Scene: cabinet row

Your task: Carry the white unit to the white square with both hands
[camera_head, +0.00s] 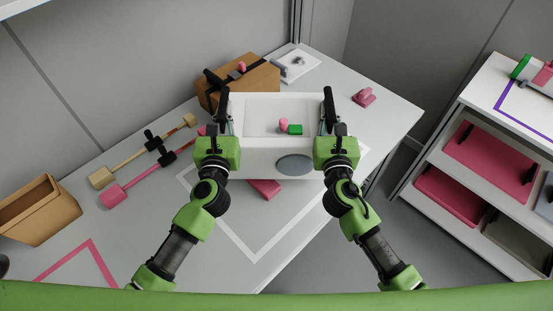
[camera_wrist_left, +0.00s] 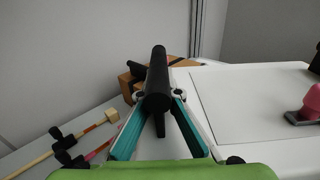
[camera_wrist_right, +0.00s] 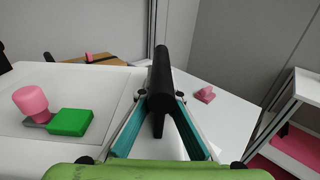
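The white unit (camera_head: 262,157) is a box with a dark handle on each side and a grey oval on its front. It overlaps the back of the white square outline (camera_head: 222,226) on the grey table, hiding that part. A pink piece and a green block (camera_head: 295,129) sit on its top. My left gripper (camera_head: 223,118) is at the left handle; in the left wrist view its fingers close around the black bar (camera_wrist_left: 158,75). My right gripper (camera_head: 329,118) is likewise closed around the right handle, a black bar (camera_wrist_right: 161,75). The unit seems level; its height above the table is hard to tell.
A flat pink piece (camera_head: 265,188) lies inside the square, partly hidden by the unit. A cardboard box (camera_head: 245,84) stands behind left, and two bars with black grips lie left. A pink object (camera_head: 364,97) lies back right. A shelf (camera_head: 470,128) stands at right.

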